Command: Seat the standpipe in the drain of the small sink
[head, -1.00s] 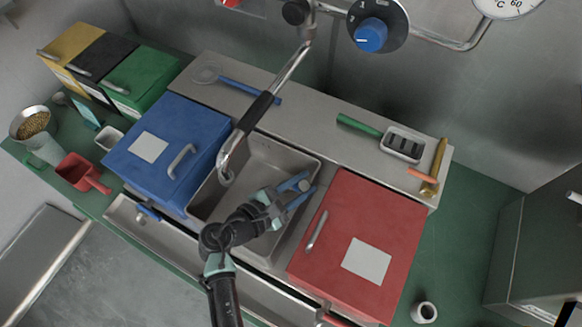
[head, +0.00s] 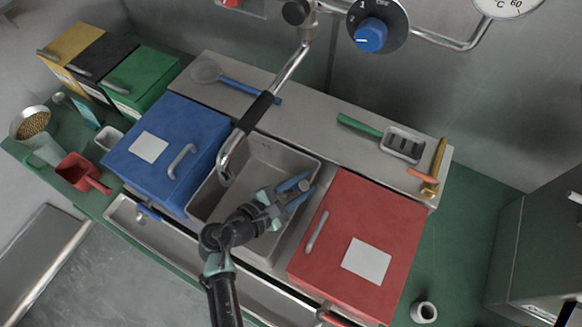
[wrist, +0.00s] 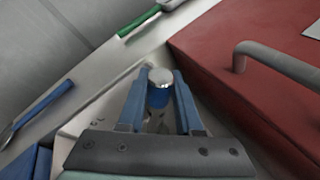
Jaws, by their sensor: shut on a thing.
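The small sink (head: 262,150) is a grey basin set between the blue and red boxes. My gripper (head: 309,182) reaches over its right side, and its two blue fingers are shut on the standpipe (head: 306,187). In the wrist view the standpipe shows a round silver top (wrist: 157,77) and a blue part below, between the fingertips of my gripper (wrist: 159,84). Its lower end is hidden behind the gripper. The drain is not clearly visible, so I cannot tell whether the standpipe touches it.
A chrome spout (head: 228,160) hangs over the sink's left side. The blue box (head: 185,125) and red box (head: 375,220) with handles flank the sink. On the back ledge lie a blue-handled tool (head: 238,86), a green-handled slotted tool (head: 403,145) and a brass piece (head: 437,165).

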